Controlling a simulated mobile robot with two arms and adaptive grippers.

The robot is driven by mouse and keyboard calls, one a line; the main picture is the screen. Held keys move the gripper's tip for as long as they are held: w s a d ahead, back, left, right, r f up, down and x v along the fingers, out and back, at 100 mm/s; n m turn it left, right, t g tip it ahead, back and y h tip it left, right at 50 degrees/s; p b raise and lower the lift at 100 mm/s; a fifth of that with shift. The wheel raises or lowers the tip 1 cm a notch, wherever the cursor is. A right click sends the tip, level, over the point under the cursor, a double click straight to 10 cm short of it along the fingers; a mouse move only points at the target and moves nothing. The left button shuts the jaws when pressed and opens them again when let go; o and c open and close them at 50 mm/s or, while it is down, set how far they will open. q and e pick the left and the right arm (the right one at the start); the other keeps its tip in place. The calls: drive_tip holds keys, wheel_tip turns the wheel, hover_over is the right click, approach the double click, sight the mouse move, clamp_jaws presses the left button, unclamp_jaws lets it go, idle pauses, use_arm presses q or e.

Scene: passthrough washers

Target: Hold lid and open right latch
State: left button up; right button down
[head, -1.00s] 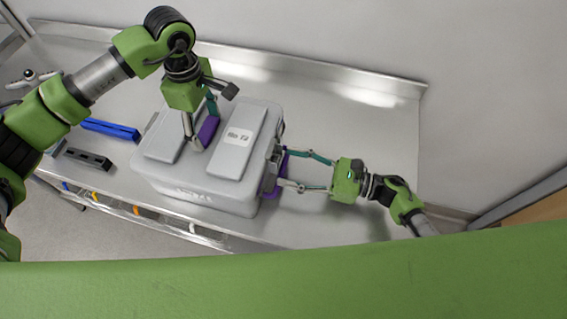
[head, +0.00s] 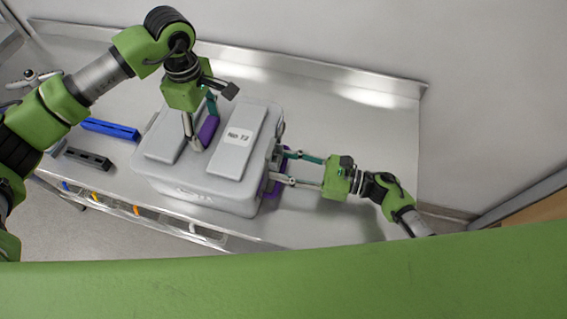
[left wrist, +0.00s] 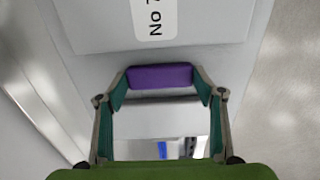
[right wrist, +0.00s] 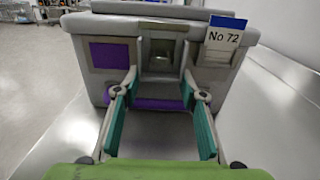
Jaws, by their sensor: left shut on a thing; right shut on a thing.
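A grey box with a lid (head: 231,158) stands on the metal counter. A purple handle (head: 208,131) is on top of the lid; it also shows in the left wrist view (left wrist: 160,77). My left gripper (head: 204,127) is shut on this handle, one finger at each end. The right latch (right wrist: 160,52) is on the box's right side, with a purple bar (right wrist: 147,103) at its lower end. My right gripper (right wrist: 161,90) is shut on the latch's bar, one finger at each end. The lid appears seated on the box.
The metal counter (head: 340,120) is clear behind and to the right of the box. A blue block (head: 110,128) and a dark block (head: 88,158) lie left of the box. A wall stands behind the counter. The counter's front edge runs close before the box.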

use_arm(q)
drive_tip(key=shift+d, duration=0.1)
drive_tip(key=shift+r, duration=0.1)
use_arm(e)
wheel_tip(320, 180, up, 9)
drive_tip(key=d+g+h, duration=0.1)
drive_tip(key=g+h, duration=0.2)
drive_tip(key=h, duration=0.5)
drive_tip(key=s+d+g+h, duration=0.1)
drive_tip(key=g+h, duration=0.2)
drive_tip(key=h, duration=0.5)
drive_tip(key=shift+d+h, duration=0.3)
drive_tip(key=shift+d, duration=0.1)
use_arm(q)
drive_tip(key=shift+d, duration=0.1)
use_arm(e)
drive_tip(key=shift+s, duration=0.15)
drive_tip(key=c, duration=1.3)
unclamp_jaws()
drive_tip(key=shift+o, duration=0.2)
drive_tip(key=shift+r, duration=0.1)
drive_tip(key=shift+d, duration=0.1)
